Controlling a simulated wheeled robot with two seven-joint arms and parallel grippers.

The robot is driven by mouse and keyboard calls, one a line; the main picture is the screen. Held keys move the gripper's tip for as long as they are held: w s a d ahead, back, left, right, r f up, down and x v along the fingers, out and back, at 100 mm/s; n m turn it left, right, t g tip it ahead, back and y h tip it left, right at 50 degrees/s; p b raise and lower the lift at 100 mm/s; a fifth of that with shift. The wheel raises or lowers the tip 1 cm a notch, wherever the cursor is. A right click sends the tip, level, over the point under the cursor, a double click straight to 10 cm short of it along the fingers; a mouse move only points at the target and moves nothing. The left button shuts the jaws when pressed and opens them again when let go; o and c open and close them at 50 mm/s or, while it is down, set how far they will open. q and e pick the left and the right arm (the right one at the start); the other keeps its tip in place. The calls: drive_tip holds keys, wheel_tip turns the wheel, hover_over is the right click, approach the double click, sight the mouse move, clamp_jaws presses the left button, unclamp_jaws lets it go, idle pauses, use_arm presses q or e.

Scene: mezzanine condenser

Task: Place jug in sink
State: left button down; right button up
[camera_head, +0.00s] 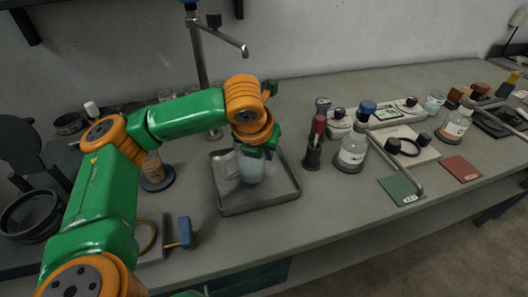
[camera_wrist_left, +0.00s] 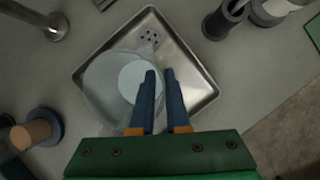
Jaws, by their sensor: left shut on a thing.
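The jug (camera_head: 250,168) is clear and bluish, and it looks upright. In the left wrist view the jug (camera_wrist_left: 98,88) shows from above as a wide round glass shape. My left gripper (camera_head: 258,152) is shut on the jug at its side; the blue fingers (camera_wrist_left: 160,82) hide the gripped part. The sink (camera_head: 278,193) is a shallow square metal basin with a raised rim. The jug is within its outline; I cannot tell whether its base touches the floor. Drain holes show in the sink (camera_wrist_left: 192,92) at its far corner. My right gripper is not visible.
A faucet (camera_head: 200,60) rises behind the sink. A dark bottle with a red cap (camera_head: 315,145) and a blue-capped bottle (camera_head: 353,150) stand to its right. A blue-handled tool (camera_head: 186,233) and a brown-filled jar (camera_head: 154,168) are to its left.

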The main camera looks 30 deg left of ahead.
use_arm(q)
drive_tip(key=c, duration=0.9)
unclamp_jaws()
drive_tip(key=p+v, duration=0.1)
drive_tip(key=v, duration=1.1)
drive_tip(key=shift+p, duration=0.4)
